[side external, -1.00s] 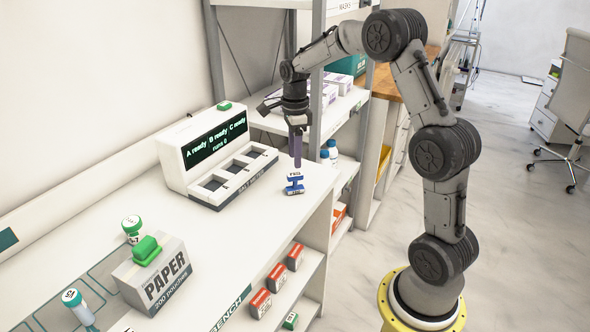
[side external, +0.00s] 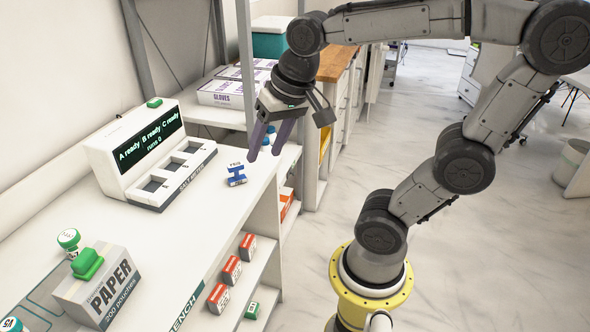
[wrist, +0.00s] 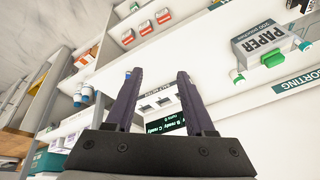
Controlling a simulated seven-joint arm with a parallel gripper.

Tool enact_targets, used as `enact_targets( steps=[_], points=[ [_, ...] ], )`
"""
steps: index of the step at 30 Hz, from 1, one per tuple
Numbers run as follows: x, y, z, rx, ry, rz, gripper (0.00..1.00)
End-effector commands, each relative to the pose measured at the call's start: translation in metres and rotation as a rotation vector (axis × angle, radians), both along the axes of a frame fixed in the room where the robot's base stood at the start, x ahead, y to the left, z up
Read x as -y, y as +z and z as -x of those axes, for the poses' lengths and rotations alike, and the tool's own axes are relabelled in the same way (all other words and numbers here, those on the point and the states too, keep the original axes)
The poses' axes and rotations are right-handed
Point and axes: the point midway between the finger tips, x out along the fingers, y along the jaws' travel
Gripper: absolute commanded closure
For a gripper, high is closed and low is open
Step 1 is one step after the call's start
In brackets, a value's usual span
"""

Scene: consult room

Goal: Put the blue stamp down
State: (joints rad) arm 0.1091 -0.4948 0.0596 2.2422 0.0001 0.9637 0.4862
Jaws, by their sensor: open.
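The blue stamp (side external: 236,176) stands on the white bench top, near its right edge and to the right of the display device. It has a pale top and a blue body. My gripper (side external: 263,157) is open, with its two purple fingers apart and nothing between them. It hangs just above and to the right of the stamp, apart from it in the side external view. In the wrist view, the open gripper (wrist: 156,73) points across the bench. A small blue patch shows at its left fingertip there, too little to tell clearly what it is.
The display device (side external: 150,150) with several square wells stands left of the stamp. A paper box (side external: 100,290) with a green stamp (side external: 87,263) on it is nearer the camera. Small red-and-white boxes (side external: 231,270) sit on the shelf below. Glove boxes (side external: 228,93) are behind.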

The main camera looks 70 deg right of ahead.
Motion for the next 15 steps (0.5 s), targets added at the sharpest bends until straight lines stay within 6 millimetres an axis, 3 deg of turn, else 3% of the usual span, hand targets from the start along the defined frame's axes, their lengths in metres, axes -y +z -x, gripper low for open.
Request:
enact_targets(
  steps=[1, 6, 15],
  points=[
    [-0.008, -0.003, 0.018, 0.029, 0.126, 0.042, 0.46],
    [-0.022, -0.018, 0.053, 0.088, 0.436, 0.161, 0.46],
    [-0.025, -0.025, 0.064, 0.108, 0.556, 0.212, 0.46]
  ],
)
